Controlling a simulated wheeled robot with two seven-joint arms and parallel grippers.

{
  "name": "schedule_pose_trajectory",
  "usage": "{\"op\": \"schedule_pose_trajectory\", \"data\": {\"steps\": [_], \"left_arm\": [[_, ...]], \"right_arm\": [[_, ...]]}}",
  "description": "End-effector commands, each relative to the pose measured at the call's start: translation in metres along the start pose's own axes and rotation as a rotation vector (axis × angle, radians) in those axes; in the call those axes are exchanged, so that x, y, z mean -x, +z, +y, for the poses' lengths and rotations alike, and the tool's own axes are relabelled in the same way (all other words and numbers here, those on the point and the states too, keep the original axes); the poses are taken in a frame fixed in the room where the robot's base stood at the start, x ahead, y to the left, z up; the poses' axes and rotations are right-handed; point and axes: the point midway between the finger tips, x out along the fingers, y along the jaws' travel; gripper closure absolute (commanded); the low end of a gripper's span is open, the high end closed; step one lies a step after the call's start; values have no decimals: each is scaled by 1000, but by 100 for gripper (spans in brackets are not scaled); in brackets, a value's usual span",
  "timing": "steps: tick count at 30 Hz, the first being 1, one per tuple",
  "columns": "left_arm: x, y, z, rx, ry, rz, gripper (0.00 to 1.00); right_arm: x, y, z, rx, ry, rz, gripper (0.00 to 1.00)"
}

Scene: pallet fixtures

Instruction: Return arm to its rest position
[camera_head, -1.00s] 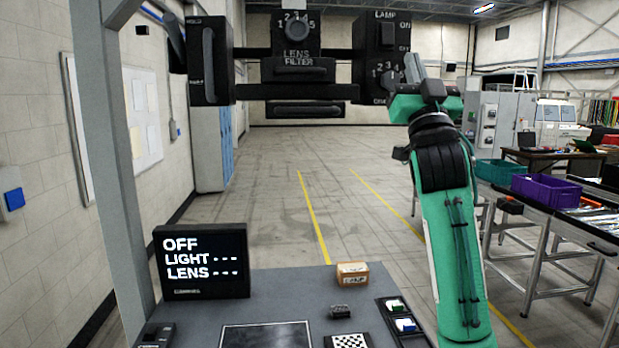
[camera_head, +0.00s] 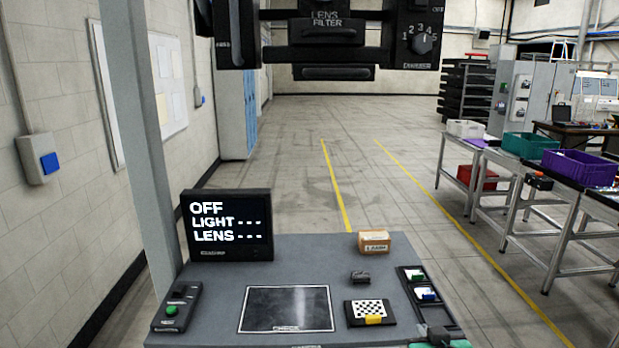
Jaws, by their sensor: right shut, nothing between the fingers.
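Only a small part of my right gripper (camera_head: 438,336) shows, dark with a bit of green arm behind it, at the bottom edge of the head view. It is low at the near right corner of the grey bench (camera_head: 210,290), close to the switch strip. It is shut with nothing held; the rest of the right arm is out of view. My left arm and gripper do not show.
A black lamp unit (camera_head: 320,52) hangs above the bench. A screen (camera_head: 228,225) reads OFF, LIGHT, LENS. A small box (camera_head: 374,243), checkered card (camera_head: 368,310), dark plate (camera_head: 287,309) and green-button box (camera_head: 175,308) are on the bench. Bins stand on tables at right.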

Motion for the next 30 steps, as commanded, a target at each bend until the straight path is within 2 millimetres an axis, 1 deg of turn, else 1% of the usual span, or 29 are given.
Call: {"op": "schedule_pose_trajectory", "data": {"steps": [1, 2, 3, 5, 6, 8, 9, 12, 15, 18, 25, 26, 27, 30], "left_arm": [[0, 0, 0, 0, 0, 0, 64], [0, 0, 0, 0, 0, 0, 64], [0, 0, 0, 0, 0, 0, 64], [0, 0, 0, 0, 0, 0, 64], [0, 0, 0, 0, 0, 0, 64], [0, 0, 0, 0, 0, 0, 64], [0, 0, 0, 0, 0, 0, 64], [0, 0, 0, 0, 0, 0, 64], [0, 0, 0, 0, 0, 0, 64], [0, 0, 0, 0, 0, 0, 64], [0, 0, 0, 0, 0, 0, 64], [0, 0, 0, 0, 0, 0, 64], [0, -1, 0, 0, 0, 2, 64], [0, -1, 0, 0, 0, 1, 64]], "right_arm": [[10, 31, -2, 8, -7, -71, 100], [17, 48, -2, 14, -11, -111, 100], [27, 70, -3, 22, -16, -167, 100], [43, 101, -4, 33, -26, -247, 100], [54, 121, -6, 42, -34, -300, 100], [74, 150, -7, 53, -46, -382, 100], [87, 168, -7, 62, -54, -435, 100], [120, 205, -9, 79, -76, -552, 100], [148, 232, -10, 94, -94, -645, 100], [173, 253, -11, 105, -112, -722, 100], [226, 288, -12, 128, -150, -876, 100], [225, 293, -12, 130, -152, -885, 100], [214, 302, -14, 130, -151, -884, 100], [198, 323, -16, 131, -152, -891, 100]]}}
